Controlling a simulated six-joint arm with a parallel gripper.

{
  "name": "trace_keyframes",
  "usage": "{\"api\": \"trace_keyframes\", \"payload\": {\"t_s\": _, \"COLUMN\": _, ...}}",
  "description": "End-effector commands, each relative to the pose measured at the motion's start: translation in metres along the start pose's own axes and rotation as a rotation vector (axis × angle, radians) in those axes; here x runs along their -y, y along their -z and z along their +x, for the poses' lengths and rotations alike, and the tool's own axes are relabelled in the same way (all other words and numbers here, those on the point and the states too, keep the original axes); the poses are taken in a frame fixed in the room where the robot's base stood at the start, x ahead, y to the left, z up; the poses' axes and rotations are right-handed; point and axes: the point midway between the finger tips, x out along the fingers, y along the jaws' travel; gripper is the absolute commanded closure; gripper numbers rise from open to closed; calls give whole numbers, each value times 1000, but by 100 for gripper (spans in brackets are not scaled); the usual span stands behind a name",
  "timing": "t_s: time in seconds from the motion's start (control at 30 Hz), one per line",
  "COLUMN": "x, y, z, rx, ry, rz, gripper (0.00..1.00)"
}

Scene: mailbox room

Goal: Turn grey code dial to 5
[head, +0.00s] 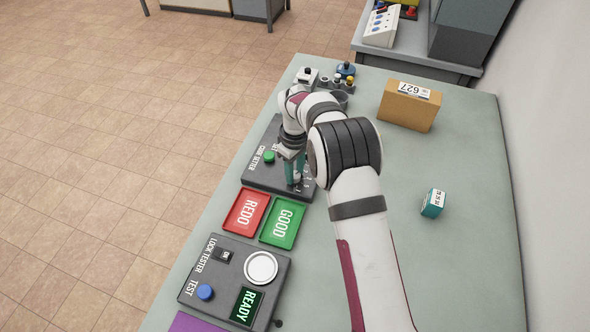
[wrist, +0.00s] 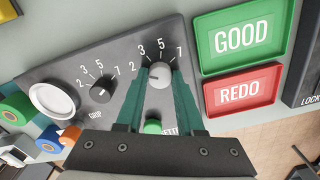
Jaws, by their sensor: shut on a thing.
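The grey code dial (wrist: 160,75) is a round light grey knob on the dark code setter panel (wrist: 60,72). The numbers 2, 3, 5 and 7 are printed in an arc around it. A mark on the dial appears to point left, toward the 2 side, but it is small. My gripper (wrist: 160,70) has its teal fingers on both sides of the dial and is shut on it. In the head view my gripper (head: 295,181) reaches down onto the panel (head: 262,178), and the arm hides part of it.
A black dial (wrist: 101,93) with its own numbers sits left of the grey one. A green button (wrist: 152,127) lies close below my fingers. The red REDO tray (head: 246,211) and green GOOD tray (head: 283,222) adjoin the panel. A cardboard box (head: 409,105) stands at the back.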

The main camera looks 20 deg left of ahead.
Motion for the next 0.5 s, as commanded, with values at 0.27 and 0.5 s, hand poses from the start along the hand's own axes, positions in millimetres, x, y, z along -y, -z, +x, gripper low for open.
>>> {"api": "trace_keyframes", "payload": {"t_s": 0.27, "x": 0, "y": 0, "z": 0, "rx": 1, "ry": 0, "rz": 51, "gripper": 100}}
{"api": "trace_keyframes", "payload": {"t_s": 0.5, "x": 0, "y": 0, "z": 0, "rx": 2, "ry": 0, "rz": 212, "gripper": 100}}
